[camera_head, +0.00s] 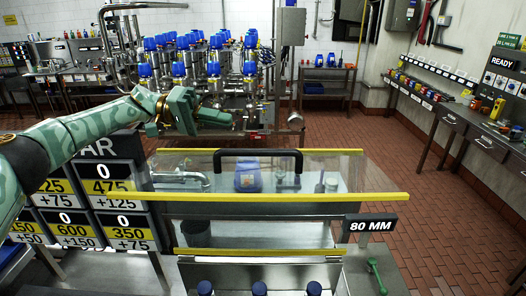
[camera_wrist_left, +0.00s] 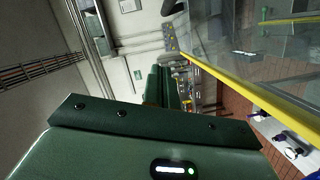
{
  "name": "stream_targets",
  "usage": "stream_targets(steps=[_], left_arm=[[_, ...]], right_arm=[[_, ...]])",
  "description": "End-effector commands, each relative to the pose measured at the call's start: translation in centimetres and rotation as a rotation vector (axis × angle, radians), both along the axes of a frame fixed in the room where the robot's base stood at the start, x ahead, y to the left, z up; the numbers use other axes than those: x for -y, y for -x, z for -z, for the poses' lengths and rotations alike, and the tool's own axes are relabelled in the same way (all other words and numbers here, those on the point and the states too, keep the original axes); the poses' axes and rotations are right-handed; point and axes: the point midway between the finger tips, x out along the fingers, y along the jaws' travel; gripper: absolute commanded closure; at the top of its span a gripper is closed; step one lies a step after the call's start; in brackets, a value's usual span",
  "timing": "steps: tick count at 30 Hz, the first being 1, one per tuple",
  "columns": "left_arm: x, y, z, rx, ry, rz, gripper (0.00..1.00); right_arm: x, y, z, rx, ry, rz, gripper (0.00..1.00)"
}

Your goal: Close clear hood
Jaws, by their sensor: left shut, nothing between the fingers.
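The clear hood (camera_head: 300,197) is a see-through panel with yellow edges and a black handle (camera_head: 258,153) on its far side. It stands above a metal basin, with a gap between its front yellow edge and the yellow strip (camera_head: 262,252) on the basin front. My left gripper (camera_head: 222,117) is shut and empty, beyond and above the hood's far left part, apart from the handle. In the left wrist view, the left gripper (camera_wrist_left: 172,85) points away past a yellow edge (camera_wrist_left: 235,85) and clear panes. My right gripper is not in view.
Under the hood are a tap (camera_head: 180,177), a blue container (camera_head: 247,176) and small fittings. Score boards (camera_head: 90,200) stand at left. A valve rig (camera_head: 200,75) is behind. An "80 MM" sign (camera_head: 369,225) and green tool (camera_head: 377,275) are at right. Brick floor is clear at right.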

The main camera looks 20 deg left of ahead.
Motion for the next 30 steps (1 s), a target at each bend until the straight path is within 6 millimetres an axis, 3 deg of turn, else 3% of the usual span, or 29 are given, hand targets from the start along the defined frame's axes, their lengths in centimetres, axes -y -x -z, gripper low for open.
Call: stream_targets(steps=[5, 16, 24, 30], left_arm=[[2.0, 0.0, -0.2, 0.0, 0.0, 0.004, 1.0], [9.8, -0.4, 0.5, 0.0, 0.001, 0.004, 1.0], [10.6, 2.5, 2.0, -0.001, 0.0, 0.0, 1.0], [10.7, 3.1, 2.4, -0.001, 0.0, -0.001, 1.0]], right_arm=[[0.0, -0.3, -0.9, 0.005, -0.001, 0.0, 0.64], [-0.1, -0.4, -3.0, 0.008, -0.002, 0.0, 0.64], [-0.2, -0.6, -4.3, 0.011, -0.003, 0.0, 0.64], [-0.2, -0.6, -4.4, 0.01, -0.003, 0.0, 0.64]])
